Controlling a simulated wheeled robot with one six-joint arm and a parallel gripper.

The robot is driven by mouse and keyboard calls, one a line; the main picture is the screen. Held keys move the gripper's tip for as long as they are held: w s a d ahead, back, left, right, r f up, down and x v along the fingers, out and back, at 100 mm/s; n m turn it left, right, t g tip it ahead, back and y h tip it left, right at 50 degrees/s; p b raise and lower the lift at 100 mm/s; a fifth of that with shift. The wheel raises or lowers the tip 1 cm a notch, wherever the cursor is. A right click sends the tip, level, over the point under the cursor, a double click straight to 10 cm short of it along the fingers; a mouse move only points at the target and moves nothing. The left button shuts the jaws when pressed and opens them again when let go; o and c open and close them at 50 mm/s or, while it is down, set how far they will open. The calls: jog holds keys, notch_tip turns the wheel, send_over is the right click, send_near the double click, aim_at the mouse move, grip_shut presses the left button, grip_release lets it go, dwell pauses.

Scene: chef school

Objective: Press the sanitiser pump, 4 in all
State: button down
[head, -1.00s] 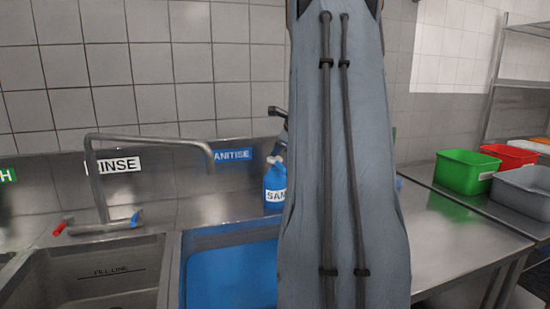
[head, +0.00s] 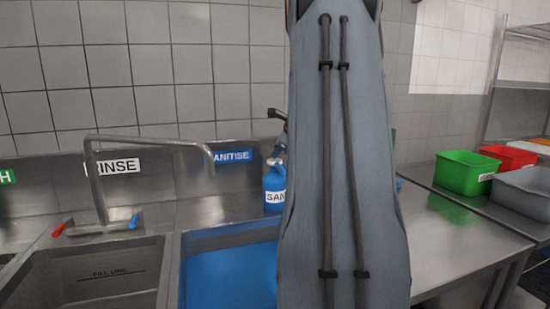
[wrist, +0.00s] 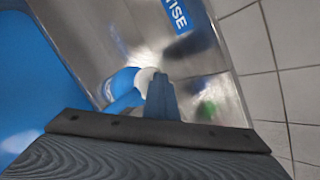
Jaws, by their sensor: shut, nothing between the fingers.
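The blue sanitiser bottle (head: 274,190) stands upright on the steel ledge behind the blue sink. Its white label is partly cut off by my arm.
A blue sanitise sink (head: 228,265) lies in front of the bottle. A rinse tap (head: 150,141) arches over the sink at left. Green (head: 466,175), red (head: 508,157) and grey (head: 525,190) tubs stand on the right counter. The steel counter between is clear.

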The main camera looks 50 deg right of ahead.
aim_at(277, 161)
jog(key=shift+r+p, duration=1.15)
jog(key=shift+r, duration=0.05)
notch_tip(277, 161, up, 5)
jog(key=p, duration=0.5)
dwell(0.5)
